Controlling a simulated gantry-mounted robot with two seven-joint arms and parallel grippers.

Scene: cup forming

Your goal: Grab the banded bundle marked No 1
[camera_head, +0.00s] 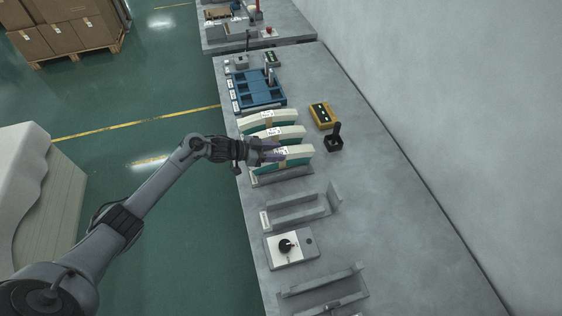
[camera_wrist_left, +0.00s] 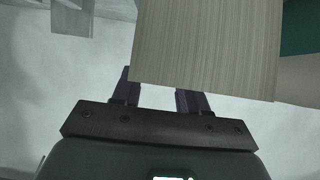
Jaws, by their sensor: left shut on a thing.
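Three curved, banded bundles, white on top with green lower parts, stand in a row on the grey bench: a far one (camera_head: 262,120), a middle one (camera_head: 290,133) and a near one (camera_head: 298,153). Their labels are too small to read, so I cannot tell which is No 1. My left gripper (camera_head: 278,150) reaches in from the left and is shut on the near bundle, close to its band. In the left wrist view, the bundle's striped sheet edges (camera_wrist_left: 205,45) stand beyond the fingers (camera_wrist_left: 158,85) and partly hide the right one. My right gripper is out of view.
A blue tray (camera_head: 268,91) stands beyond the bundles. A yellow box (camera_head: 322,115) and a black joystick (camera_head: 335,140) stand to the right. Nearer are an empty grey holder (camera_head: 300,208) and a white knob panel (camera_head: 275,255). The bench's right side is clear.

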